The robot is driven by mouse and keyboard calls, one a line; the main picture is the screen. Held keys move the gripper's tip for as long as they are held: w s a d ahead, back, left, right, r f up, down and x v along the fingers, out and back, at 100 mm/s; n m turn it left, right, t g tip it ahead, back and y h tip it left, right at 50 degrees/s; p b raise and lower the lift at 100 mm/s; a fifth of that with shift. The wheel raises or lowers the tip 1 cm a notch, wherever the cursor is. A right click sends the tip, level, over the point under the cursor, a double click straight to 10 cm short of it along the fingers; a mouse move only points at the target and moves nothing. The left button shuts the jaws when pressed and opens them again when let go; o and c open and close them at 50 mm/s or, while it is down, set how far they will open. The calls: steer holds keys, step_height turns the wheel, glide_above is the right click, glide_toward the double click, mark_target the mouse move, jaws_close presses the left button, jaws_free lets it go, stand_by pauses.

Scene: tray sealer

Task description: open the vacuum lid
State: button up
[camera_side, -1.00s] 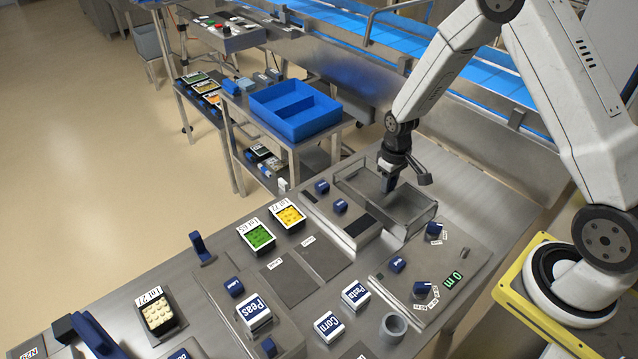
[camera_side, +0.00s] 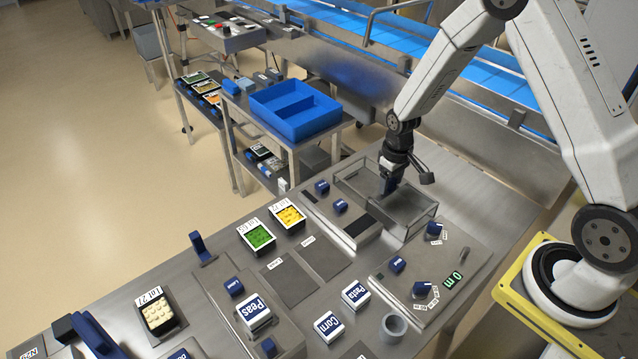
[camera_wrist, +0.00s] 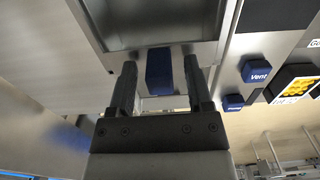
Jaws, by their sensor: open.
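The vacuum lid (camera_side: 424,219) is a clear box-shaped cover lying down over its chamber on the steel bench in the side view. In the wrist view part of its frame (camera_wrist: 205,47) shows at the top. A blue handle (camera_wrist: 158,72) on the lid's edge stands between my two fingers. My gripper (camera_wrist: 160,68) is open, with one finger on each side of the handle and a visible gap on both sides. In the side view my gripper (camera_side: 388,192) is at the lid's far side, and the handle is hidden there.
The Vent button (camera_wrist: 256,71) and another blue button (camera_wrist: 233,102) lie right of the handle in the wrist view. Trays of yellow (camera_side: 288,215) and green (camera_side: 258,237) food stand left of the lid. A control panel with blue knobs (camera_side: 423,288) is in front.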

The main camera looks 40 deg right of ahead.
steer(key=shift+r, duration=3.25)
steer(key=shift+s+a+r, duration=0.2)
steer(key=shift+a+r, duration=0.1)
steer(key=shift+r, duration=0.05)
steer(key=s+a+r+t, duration=0.2)
steer(key=s+a+r, duration=0.5)
steer(key=s, duration=0.5)
steer(key=shift+a+r+t, duration=0.3)
steer(key=shift+a, duration=0.4)
